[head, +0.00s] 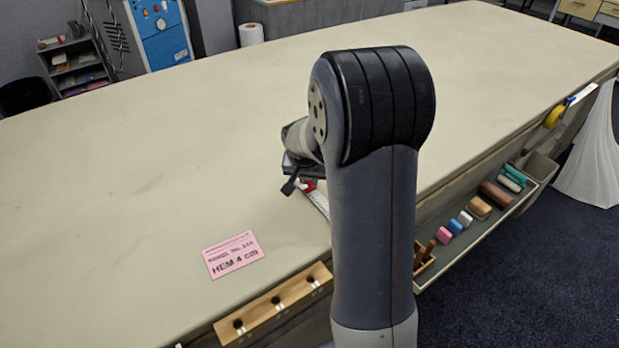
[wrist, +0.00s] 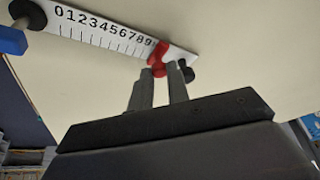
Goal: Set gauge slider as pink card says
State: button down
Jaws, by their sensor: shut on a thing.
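The pink card (head: 235,254) lies flat on the table and reads "HEM 4 cm". The gauge (wrist: 95,35) is a white ruler with printed digits rising from 0 at the left; part of it shows in the head view (head: 320,203). Its red slider (wrist: 157,60) sits just past the 9, near the high end; red also shows in the head view (head: 310,185). My gripper (wrist: 160,84) is shut on the slider, one finger on each side. In the head view my arm hides most of the gauge and gripper.
The cream table (head: 130,170) is mostly clear. A wooden rack with dark knobs (head: 275,303) is on the near edge. A side tray (head: 455,258) holds several coloured blocks. Black knobs (wrist: 187,73) and a blue piece (wrist: 12,40) are at the gauge's ends.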

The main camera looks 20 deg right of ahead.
jog(key=shift+s, duration=0.1)
jog(key=shift+s+d+f+b, duration=0.1)
jog(key=shift+s+b, duration=0.25)
jog(key=s+b, duration=0.1)
jog(key=s, duration=0.1)
jog(key=s+d, duration=0.1)
jog(key=s, duration=0.2)
jog(key=shift+b, duration=0.35)
jog(key=c, duration=1.4)
grip_release()
jog(key=shift+o, duration=0.2)
jog(key=v, duration=1.1)
